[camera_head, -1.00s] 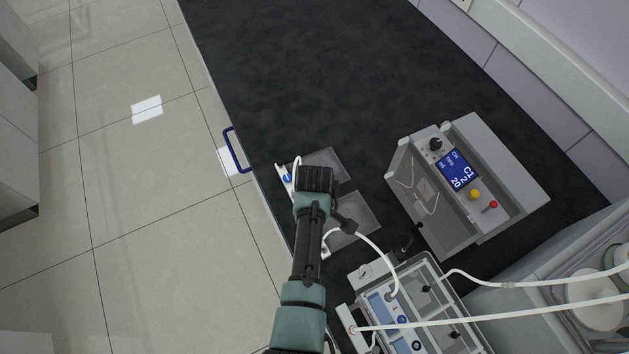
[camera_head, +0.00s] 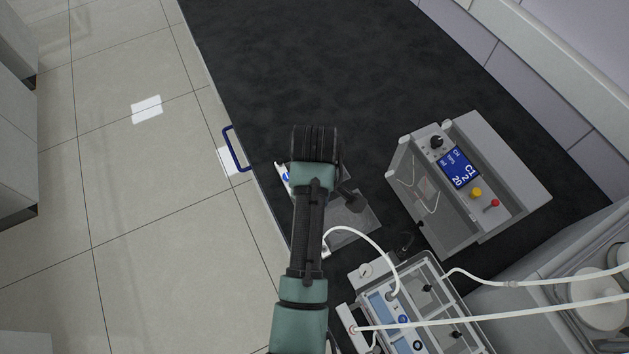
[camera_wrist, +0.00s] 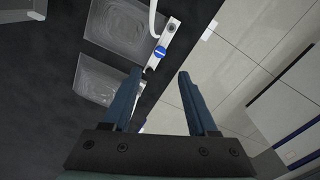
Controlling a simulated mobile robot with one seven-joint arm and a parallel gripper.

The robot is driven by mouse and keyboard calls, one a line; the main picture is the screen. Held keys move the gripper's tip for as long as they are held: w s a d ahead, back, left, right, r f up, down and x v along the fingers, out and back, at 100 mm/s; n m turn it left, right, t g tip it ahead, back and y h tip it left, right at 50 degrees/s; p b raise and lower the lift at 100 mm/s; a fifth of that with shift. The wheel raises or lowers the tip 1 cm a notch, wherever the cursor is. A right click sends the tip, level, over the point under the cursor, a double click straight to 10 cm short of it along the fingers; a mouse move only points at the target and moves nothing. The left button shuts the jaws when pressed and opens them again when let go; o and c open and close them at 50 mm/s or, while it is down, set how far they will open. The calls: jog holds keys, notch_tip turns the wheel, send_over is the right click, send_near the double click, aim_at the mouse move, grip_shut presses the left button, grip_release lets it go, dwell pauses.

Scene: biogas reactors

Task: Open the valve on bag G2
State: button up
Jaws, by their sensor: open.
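Two clear flat bags lie on the dark bench; the wrist view shows an upper bag (camera_wrist: 128,28) and a lower bag (camera_wrist: 98,82). No label is readable, so I cannot tell which is G2. A white fitting with a blue round valve (camera_wrist: 160,53) sits at the upper bag's right edge, with a white tube rising from it. In the head view my arm hides the fingers and most of one bag.
A grey box with a blue display (camera_head: 458,168) stands right of the bags. A clear-sided unit with white tubes (camera_head: 410,310) stands nearer. A blue handle (camera_head: 236,150) juts from the bench's left edge. The far bench top is clear.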

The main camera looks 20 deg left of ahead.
jog(key=shift+r, duration=1.25)
